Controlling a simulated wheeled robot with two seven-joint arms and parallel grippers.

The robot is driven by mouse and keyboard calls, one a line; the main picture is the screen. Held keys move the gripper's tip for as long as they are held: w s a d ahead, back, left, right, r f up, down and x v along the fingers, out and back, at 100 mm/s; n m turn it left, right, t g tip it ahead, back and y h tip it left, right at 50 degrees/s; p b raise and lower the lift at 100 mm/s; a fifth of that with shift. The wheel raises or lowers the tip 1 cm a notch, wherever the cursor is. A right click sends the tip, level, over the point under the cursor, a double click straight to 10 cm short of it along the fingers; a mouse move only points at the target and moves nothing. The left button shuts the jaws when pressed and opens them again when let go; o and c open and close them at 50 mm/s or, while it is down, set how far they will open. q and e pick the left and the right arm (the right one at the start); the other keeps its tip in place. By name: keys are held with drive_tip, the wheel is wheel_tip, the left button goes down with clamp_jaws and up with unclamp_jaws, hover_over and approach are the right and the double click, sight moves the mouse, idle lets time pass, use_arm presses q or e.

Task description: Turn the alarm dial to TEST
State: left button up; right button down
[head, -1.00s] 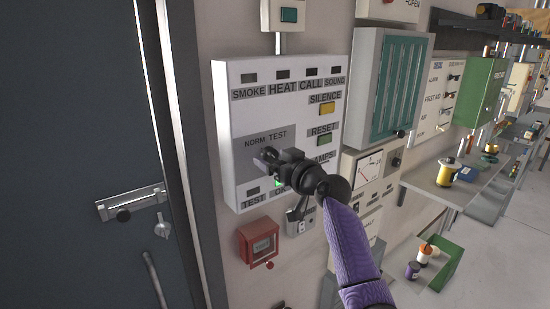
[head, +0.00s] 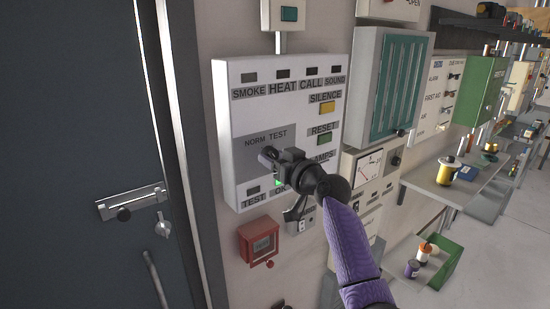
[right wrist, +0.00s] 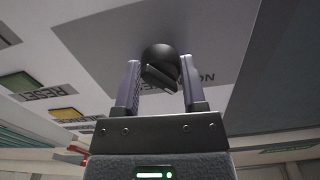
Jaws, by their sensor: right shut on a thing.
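The alarm panel (head: 285,222) is a white wall box with a grey dial plate (head: 250,145) marked NORM and TEST. My right gripper (head: 268,157) is at this plate, just below the two words. In the right wrist view the round black alarm dial (right wrist: 160,60) sits between the two fingers of my right gripper (right wrist: 160,82), which is shut on it. A raised bar on the dial lies slanted in that view. In the head view the gripper hides the dial, so its setting cannot be told. My left gripper is not in view.
The panel also has a yellow SILENCE button (head: 327,108) and a green RESET button (head: 324,139). A red box (head: 259,243) hangs below. A dark door (head: 85,120) is at the left. A louvred box (head: 395,90) and a meter box (head: 368,166) are at the right.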

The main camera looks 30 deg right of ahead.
drive_tip(key=m+p, duration=0.1)
drive_tip(key=m, duration=0.3)
drive_tip(key=shift+r, duration=0.1)
drive_tip(key=m+p, duration=0.2)
drive_tip(key=m, duration=0.2)
drive_tip(key=m+p, duration=0.1)
drive_tip(key=m, duration=0.2)
drive_tip(key=shift+a+m+p, duration=0.1)
drive_tip(key=shift+m+p, duration=0.75)
drive_tip(key=shift+m, duration=1.15)
drive_tip(key=shift+c, duration=0.7)
unclamp_jaws()
